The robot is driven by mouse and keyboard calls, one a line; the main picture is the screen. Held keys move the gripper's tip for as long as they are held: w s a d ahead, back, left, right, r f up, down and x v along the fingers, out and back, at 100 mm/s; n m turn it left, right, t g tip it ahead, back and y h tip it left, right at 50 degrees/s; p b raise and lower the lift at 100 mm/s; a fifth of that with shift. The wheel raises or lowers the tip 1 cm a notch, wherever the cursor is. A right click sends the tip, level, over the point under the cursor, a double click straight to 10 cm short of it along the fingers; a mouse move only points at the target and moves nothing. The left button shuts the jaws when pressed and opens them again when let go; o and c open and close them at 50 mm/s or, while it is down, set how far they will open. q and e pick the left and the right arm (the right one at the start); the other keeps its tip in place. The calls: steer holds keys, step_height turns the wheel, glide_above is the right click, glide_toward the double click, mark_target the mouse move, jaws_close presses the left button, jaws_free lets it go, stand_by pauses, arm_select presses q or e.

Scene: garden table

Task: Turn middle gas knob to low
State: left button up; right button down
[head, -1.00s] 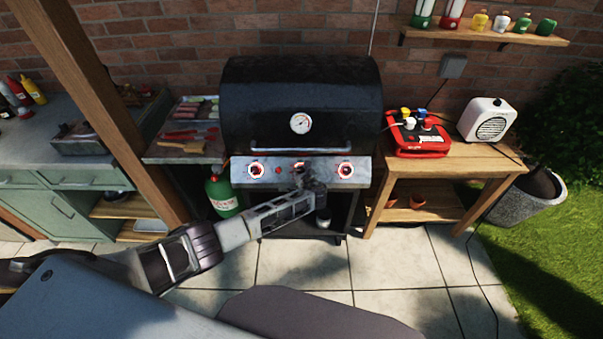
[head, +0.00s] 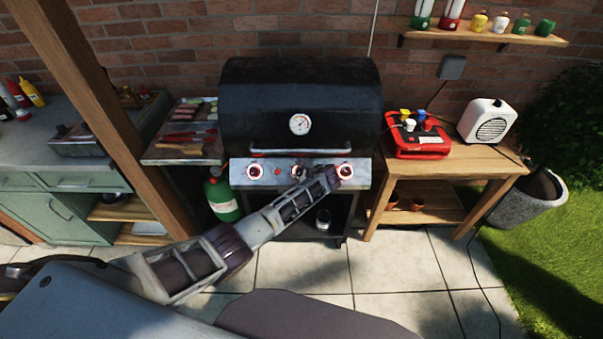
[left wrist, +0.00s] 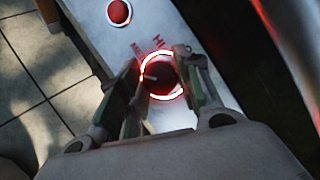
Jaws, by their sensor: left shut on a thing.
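The black grill's front panel (head: 238,176) carries three knobs with glowing red-white rings. The middle gas knob (head: 297,170) is partly covered by my left gripper (head: 304,172). In the left wrist view, the dark red knob (left wrist: 161,79) sits between the two fingers of my left gripper (left wrist: 163,90), which is shut on it. A pale pointer mark on the knob faces left, and red "HI" lettering is on the panel just above its ring. The left knob (head: 255,171) and right knob (head: 344,171) are clear of the fingers. My right gripper is not in view.
A red button (head: 277,171) sits left of the middle knob. The grill handle (head: 300,150) runs just above the panel. A green gas bottle (head: 222,198) stands below left.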

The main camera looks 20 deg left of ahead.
arm_select(q)
steer(key=shift+s+a+f+n, duration=0.1)
steer(key=shift+n, duration=0.2)
steer(key=o, duration=1)
steer(key=shift+v, duration=1.1)
steer(key=v, duration=0.9)
steer(key=shift+s+d+r, duration=0.15)
steer(key=shift+d+r, duration=0.05)
steer(key=shift+r, duration=0.15)
